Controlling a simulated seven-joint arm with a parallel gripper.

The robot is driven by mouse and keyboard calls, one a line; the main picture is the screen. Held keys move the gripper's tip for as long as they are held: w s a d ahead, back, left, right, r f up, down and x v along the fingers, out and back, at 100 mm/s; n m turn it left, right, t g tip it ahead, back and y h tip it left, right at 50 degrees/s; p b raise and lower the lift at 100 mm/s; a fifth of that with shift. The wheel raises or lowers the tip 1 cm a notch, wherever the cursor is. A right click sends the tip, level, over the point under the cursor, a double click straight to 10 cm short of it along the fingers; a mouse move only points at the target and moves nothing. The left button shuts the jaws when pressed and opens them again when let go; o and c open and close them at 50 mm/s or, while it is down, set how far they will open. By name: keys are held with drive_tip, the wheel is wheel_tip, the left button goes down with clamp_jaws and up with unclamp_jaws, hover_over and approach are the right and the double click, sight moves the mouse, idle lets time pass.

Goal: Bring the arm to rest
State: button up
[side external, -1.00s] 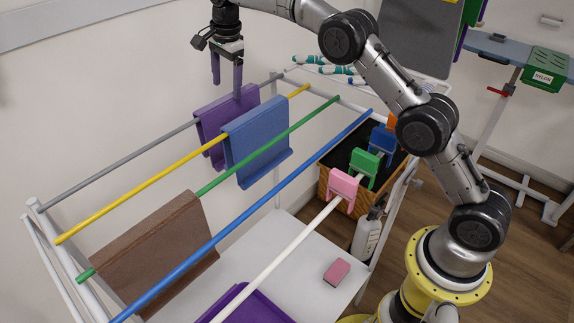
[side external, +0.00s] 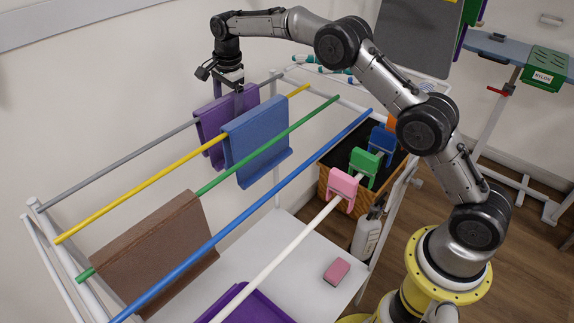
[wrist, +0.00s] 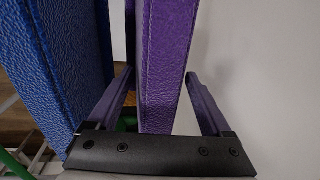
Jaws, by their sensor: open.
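My gripper (side external: 229,97) points down over the far end of the rack, at the purple cloth (side external: 213,118), which hangs folded over the grey rail (side external: 120,165). In the wrist view the gripper (wrist: 163,85) is open, with one finger on each side of the purple cloth (wrist: 165,50). A gap shows between the cloth and the right finger. The left finger stands in the narrow space between the purple cloth and the blue cloth (wrist: 60,60). Whether the left finger touches either cloth is unclear.
The blue cloth (side external: 257,140) hangs close in front on the yellow rail (side external: 150,188). A brown cloth (side external: 150,250) hangs on the green rail (side external: 270,152). Pink (side external: 343,187), green (side external: 364,162) and blue (side external: 382,140) clips stand at the right. The wall is behind the rack.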

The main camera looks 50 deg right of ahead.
sight(229, 97)
drive_tip(key=shift+w, duration=0.1)
drive_tip(key=shift+w+r, duration=0.1)
drive_tip(key=shift+r, duration=0.1)
wheel_tip(229, 97, up, 13)
drive_tip(key=s, duration=0.2)
drive_tip(key=f, duration=0.4)
drive_tip(key=w+f, duration=0.1)
drive_tip(key=f, duration=0.4)
drive_tip(key=w+f, duration=0.1)
drive_tip(key=f, duration=0.3)
drive_tip(key=shift+f, duration=0.15)
drive_tip(key=shift+s, duration=0.35)
drive_tip(key=r, duration=0.3)
drive_tip(key=shift+s+r, duration=0.35)
drive_tip(key=shift+s+r+t, duration=0.35)
drive_tip(key=shift+r+t, duration=0.2)
drive_tip(key=shift+r, duration=0.2)
drive_tip(key=shift+s+r+t, duration=0.4)
drive_tip(key=shift+r+t, duration=0.2)
drive_tip(key=shift+r, duration=0.1)
drive_tip(key=shift+s+r+t, duration=0.35)
drive_tip(key=shift+r+t, duration=0.2)
drive_tip(key=shift+r, duration=0.2)
